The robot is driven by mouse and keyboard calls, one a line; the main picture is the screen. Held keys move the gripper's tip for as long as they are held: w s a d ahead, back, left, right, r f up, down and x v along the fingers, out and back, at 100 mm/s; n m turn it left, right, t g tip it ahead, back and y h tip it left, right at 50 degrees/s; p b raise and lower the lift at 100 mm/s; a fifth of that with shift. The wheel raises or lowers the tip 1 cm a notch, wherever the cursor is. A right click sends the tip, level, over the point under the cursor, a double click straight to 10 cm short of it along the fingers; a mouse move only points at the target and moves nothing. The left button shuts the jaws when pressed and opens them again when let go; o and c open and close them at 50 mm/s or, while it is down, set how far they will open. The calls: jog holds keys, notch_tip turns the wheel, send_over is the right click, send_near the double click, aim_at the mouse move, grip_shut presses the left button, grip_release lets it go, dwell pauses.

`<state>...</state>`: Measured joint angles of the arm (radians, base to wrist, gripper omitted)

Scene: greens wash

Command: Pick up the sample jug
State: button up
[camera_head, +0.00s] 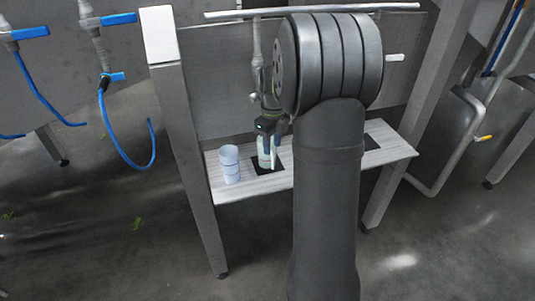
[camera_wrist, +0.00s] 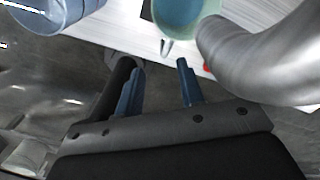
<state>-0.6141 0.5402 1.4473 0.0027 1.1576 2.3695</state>
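The sample jug seems to be the pale green, open-topped vessel (camera_head: 264,160) on a black square on the shelf. In the wrist view its round mouth (camera_wrist: 190,14) is at the top edge, cut off by the frame, with a thin pale handle (camera_wrist: 166,47) on the near side. My gripper (camera_wrist: 158,78) is open, its two blue-grey fingers apart with nothing between them. The fingertips lie just short of the handle in that view; no contact shows. In the head view my gripper (camera_head: 270,136) is at the jug's top and partly hides it.
Stacked bluish clear cups (camera_head: 230,166) stand left of the jug; they also show in the wrist view (camera_wrist: 48,12). A grey curved pipe-like form (camera_wrist: 268,52) is close on the right. The pale slatted shelf (camera_head: 250,187) has another black square at right. Blue hoses hang at left.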

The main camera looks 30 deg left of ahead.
aim_at(273, 155)
jog(key=f, duration=0.6)
jog(key=shift+w+f, duration=0.2)
jog(key=shift+f, duration=0.1)
grip_shut()
